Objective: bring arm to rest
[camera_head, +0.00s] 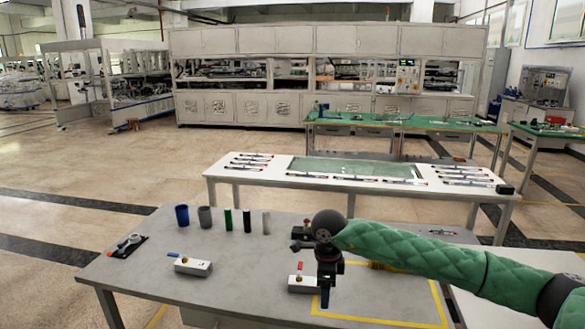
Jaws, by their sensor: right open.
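My right arm (430,258), in a green quilted sleeve, reaches in from the right over the grey table. Its dark wrist bends down, and my right gripper (325,298) points downward over the near part of the table, by the yellow taped outline. The gripper is open; the small size and dark colour hide the detail of its fingers. My left arm and gripper are not in view.
On the grey table (240,295) stand a blue cup (182,216), a grey cup (205,217) and several slim cylinders. A white table (228,175) stands behind.

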